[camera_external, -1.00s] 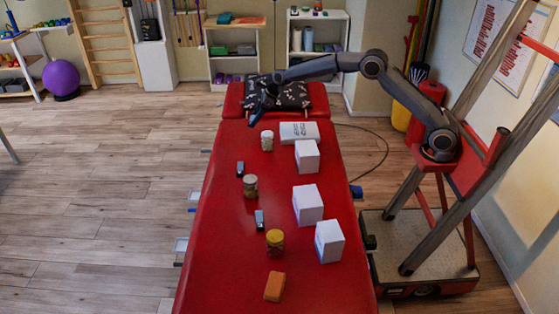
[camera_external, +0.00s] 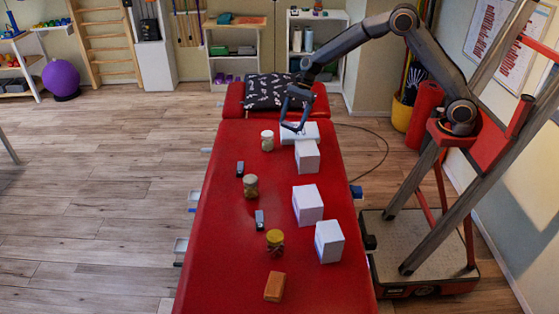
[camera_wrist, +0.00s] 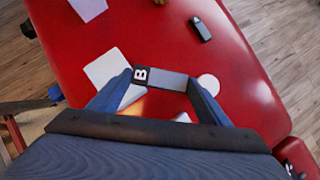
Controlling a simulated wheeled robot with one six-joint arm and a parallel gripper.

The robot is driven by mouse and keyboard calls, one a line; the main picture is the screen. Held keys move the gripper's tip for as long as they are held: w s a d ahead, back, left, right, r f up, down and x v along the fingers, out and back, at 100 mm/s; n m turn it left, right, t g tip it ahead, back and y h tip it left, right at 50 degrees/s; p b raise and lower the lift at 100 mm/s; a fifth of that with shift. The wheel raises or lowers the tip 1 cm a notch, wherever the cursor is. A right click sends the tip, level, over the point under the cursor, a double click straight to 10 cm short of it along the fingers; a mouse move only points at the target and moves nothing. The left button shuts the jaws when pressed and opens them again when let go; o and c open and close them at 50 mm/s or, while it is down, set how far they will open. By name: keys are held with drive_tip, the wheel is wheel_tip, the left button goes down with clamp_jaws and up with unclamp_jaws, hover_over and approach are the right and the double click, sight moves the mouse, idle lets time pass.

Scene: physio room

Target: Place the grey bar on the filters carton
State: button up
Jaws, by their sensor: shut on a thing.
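My gripper (camera_external: 292,128) is shut on the grey bar (camera_wrist: 172,80), which has a black and white end marked B. In the wrist view the bar spans the gap between the two fingertips. In the external view the gripper points down over the flat white carton (camera_external: 311,132) near the far end of the red table; the bar is hard to make out there. Three upright white cartons stand nearer along the right side: the far one (camera_external: 307,161), the middle one (camera_external: 308,207) and the near one (camera_external: 329,243). No carton label is readable, so I cannot tell which is filters.
On the red table (camera_external: 225,265) stand a white-lidded jar (camera_external: 267,141), a brown-lidded jar (camera_external: 250,187) and a yellow-lidded jar (camera_external: 275,243). Two small dark bars (camera_external: 240,169) (camera_external: 259,220) and an orange block (camera_external: 274,287) lie there too. A patterned pillow (camera_external: 277,91) is behind.

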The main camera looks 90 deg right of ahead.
drive_tip(key=s+a+r+n+g+y+p, duration=0.1)
drive_tip(key=s+a+r+n+g+p, duration=0.1)
drive_tip(key=s+a+r+n+p, duration=0.35)
drive_tip(key=m, duration=0.2)
hover_over(307, 149)
drive_tip(key=d, duration=0.2)
drive_tip(key=f, duration=0.4)
drive_tip(key=s+f, duration=0.1)
drive_tip(key=f, duration=0.1)
drive_tip(key=shift+d+f+b, duration=0.1)
drive_tip(key=shift+f+b, duration=0.2)
drive_tip(key=shift+w+f+p, duration=0.1)
drive_tip(key=shift+f+p, duration=0.4)
drive_tip(key=shift+f, duration=2)
drive_tip(key=shift+f, duration=0.15)
drive_tip(key=o, duration=1)
drive_tip(key=shift+o, duration=0.2)
